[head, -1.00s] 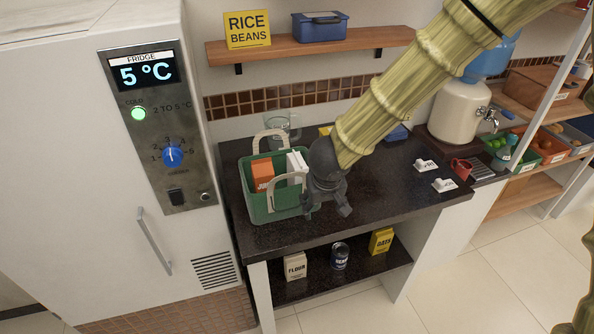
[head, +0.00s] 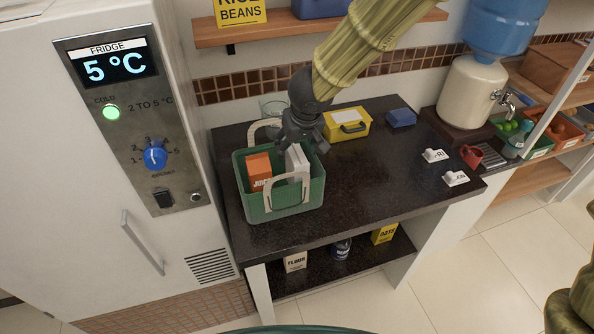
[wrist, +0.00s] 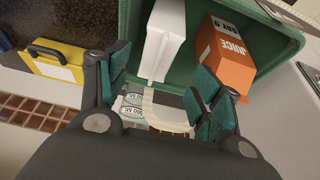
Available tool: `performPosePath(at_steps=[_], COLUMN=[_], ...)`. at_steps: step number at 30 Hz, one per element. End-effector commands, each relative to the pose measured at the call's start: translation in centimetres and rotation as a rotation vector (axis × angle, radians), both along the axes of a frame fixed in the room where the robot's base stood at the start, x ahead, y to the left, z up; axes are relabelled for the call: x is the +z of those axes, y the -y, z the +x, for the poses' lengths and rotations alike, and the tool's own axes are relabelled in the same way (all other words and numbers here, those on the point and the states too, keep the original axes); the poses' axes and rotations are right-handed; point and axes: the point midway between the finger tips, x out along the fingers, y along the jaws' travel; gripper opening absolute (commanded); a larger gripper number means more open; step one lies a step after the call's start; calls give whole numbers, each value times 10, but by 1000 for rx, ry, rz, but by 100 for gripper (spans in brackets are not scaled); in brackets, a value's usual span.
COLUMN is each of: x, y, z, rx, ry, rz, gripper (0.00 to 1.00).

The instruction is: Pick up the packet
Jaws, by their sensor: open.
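A plain white box-shaped pack (head: 297,160) stands in a green basket (head: 290,197) on the dark counter, and no label shows on it. An orange juice carton (head: 259,171) stands to its left in the basket. My gripper (head: 305,145) is over the basket's back part, close to the white pack. In the wrist view my gripper (wrist: 165,78) is open, with nothing between its fingers. The white pack (wrist: 166,40) and the juice carton (wrist: 224,55) lie beyond the fingertips there. I cannot tell which of these, if either, is the packet.
The basket's pale handles (head: 288,190) stand up around the gripper. A glass jug (head: 272,106) stands behind. A yellow case (head: 347,124) and blue box (head: 401,118) are to the right. Flour (head: 295,262) and oats (head: 384,234) are on the lower shelf. The counter's middle is clear.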

Motion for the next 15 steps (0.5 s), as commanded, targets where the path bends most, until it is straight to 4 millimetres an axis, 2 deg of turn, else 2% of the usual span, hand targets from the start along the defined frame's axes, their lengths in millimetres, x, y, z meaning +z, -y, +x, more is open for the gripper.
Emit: performPosePath(at_steps=[8,15], x=[-9,-25], y=[1,2], z=[3,7], rx=[-1,-1], ry=[0,0], rz=[-1,-3], gripper=[65,65])
